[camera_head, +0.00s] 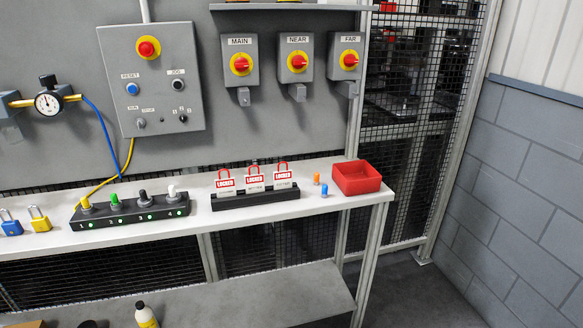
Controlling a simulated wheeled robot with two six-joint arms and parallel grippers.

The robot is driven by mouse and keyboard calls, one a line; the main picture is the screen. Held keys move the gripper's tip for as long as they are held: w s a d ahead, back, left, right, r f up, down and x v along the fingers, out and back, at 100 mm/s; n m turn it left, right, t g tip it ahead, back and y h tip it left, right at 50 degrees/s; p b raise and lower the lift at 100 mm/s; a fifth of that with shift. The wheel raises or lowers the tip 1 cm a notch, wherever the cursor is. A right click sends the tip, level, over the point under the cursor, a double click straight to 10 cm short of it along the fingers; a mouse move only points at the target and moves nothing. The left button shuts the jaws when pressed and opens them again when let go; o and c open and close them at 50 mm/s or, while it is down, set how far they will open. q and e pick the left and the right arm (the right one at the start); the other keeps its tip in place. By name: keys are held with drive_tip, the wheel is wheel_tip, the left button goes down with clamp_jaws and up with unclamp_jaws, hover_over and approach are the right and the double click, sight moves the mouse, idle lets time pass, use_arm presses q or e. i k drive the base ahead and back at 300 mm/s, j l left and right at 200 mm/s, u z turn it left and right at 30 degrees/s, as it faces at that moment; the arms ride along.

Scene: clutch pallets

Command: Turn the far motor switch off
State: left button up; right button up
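The far motor switch (349,60) is a grey box labelled FAR, with a red knob on a yellow disc. It is mounted on the grey panel, rightmost of three alike switches. The NEAR switch (297,62) is just left of it, and the MAIN switch (241,64) is further left. The knob's exact angle is too small to tell. Neither of my grippers shows in the head view.
Below the switches, a white shelf (335,204) bears a red bin (356,177), a black rack (254,198) with LOCKED tags, and a black strip with several knobs. A grey control box (157,80) is at left. A mesh fence and block wall stand at right.

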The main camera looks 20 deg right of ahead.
sight(350, 60)
drive_tip(key=l+z, duration=0.15)
drive_tip(key=z, duration=0.25)
drive_tip(key=i+z, duration=0.15)
drive_tip(key=z, duration=0.25)
drive_tip(key=i+l+z, duration=0.1)
drive_tip(key=z, duration=0.3)
drive_tip(key=i+l+z, duration=0.1)
drive_tip(key=z, duration=0.35)
drive_tip(key=i, duration=0.3)
